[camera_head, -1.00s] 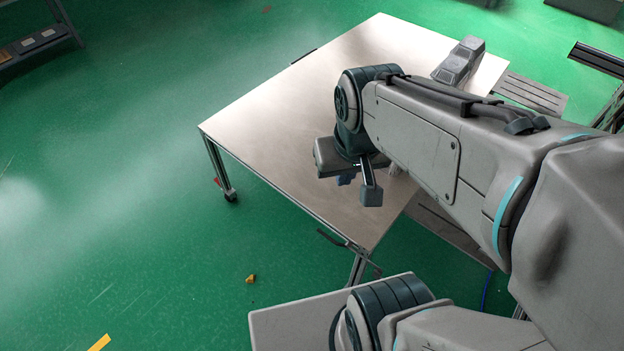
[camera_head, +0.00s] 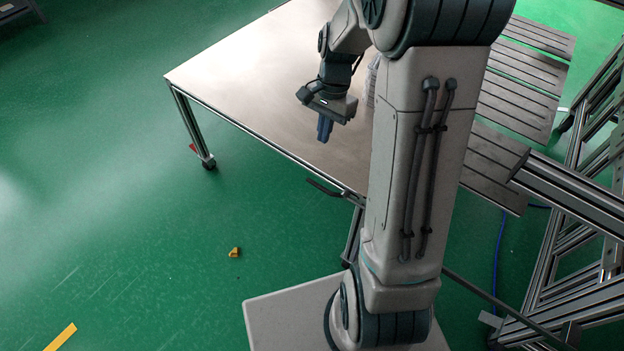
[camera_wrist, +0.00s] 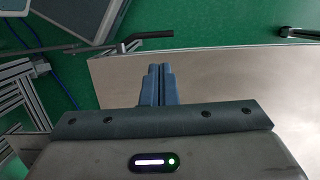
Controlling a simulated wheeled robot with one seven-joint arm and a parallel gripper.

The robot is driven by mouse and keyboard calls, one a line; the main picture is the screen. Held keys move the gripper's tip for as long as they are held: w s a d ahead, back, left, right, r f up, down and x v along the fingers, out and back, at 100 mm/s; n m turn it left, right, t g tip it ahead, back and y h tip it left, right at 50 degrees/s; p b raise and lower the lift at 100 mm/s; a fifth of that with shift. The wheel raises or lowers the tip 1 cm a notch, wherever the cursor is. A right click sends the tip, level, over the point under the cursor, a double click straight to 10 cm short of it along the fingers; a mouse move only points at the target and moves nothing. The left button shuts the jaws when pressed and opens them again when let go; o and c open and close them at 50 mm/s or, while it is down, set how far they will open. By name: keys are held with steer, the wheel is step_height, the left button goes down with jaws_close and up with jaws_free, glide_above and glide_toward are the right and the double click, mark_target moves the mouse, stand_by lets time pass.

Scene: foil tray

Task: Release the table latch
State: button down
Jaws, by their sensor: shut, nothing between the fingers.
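The table (camera_head: 240,75) has a pale metal top on metal legs. A dark latch lever (camera_head: 323,188) sticks out from under its front edge, near the front right leg. In the wrist view the lever (camera_wrist: 148,36) is a black bent handle on a rod, beyond the edge of the table top (camera_wrist: 225,75). My gripper (camera_head: 324,130) is above the table top, inboard of the front edge and up from the lever in the head view. Its blue fingers (camera_wrist: 158,72) are together and empty, apart from the lever.
Slatted grey panels (camera_head: 520,75) and metal framing (camera_head: 570,190) stand right of the table. A caster (camera_head: 209,162) is on the left leg. A small yellow piece (camera_head: 234,252) lies on the green floor. The floor left of the table is mostly clear.

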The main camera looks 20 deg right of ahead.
mark_target(315, 183)
steer(key=shift+f, duration=0.2)
steer(key=f+b, duration=0.1)
steer(key=f, duration=0.3)
steer(key=s+a+f+b, duration=0.1)
steer(key=f+b, duration=0.1)
steer(key=f, duration=0.3)
steer(key=a+f+b, duration=0.1)
steer(key=f, duration=0.3)
steer(key=shift+s+a+f+b, duration=0.1)
steer(key=shift+s+f+b, duration=0.2)
steer(key=shift+b, duration=0.1)
